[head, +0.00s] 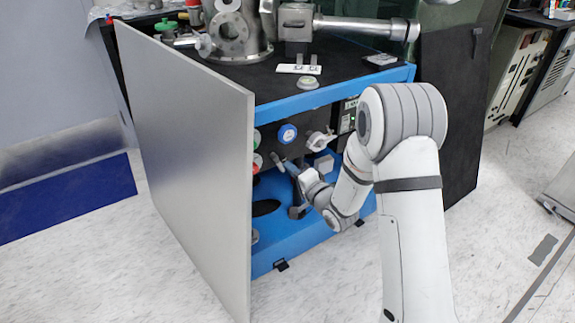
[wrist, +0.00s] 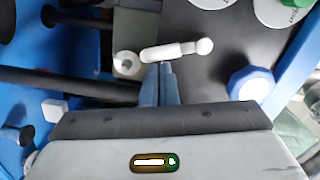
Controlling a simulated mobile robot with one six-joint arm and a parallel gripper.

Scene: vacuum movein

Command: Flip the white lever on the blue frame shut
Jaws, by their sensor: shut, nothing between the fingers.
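The white lever (wrist: 176,51) lies across the upper middle of the wrist view, with a rounded knob at its right end and a round white fitting beside its left end. In the head view a small pale piece of it (head: 275,159) shows beside my fingers. My gripper (wrist: 164,68) is shut and empty, its blue fingertips at the near side of the lever's shaft. They look touching or almost touching. In the head view my gripper (head: 283,163) reaches in under the top of the blue frame (head: 335,91), and my wrist hides part of the area.
A blue-rimmed dial (head: 287,133) and a white handle (head: 320,141) sit on the black panel near my gripper. The dial also shows in the wrist view (wrist: 250,85). A large grey panel (head: 190,150) stands left of the opening. Metal vacuum parts (head: 234,37) stand on top.

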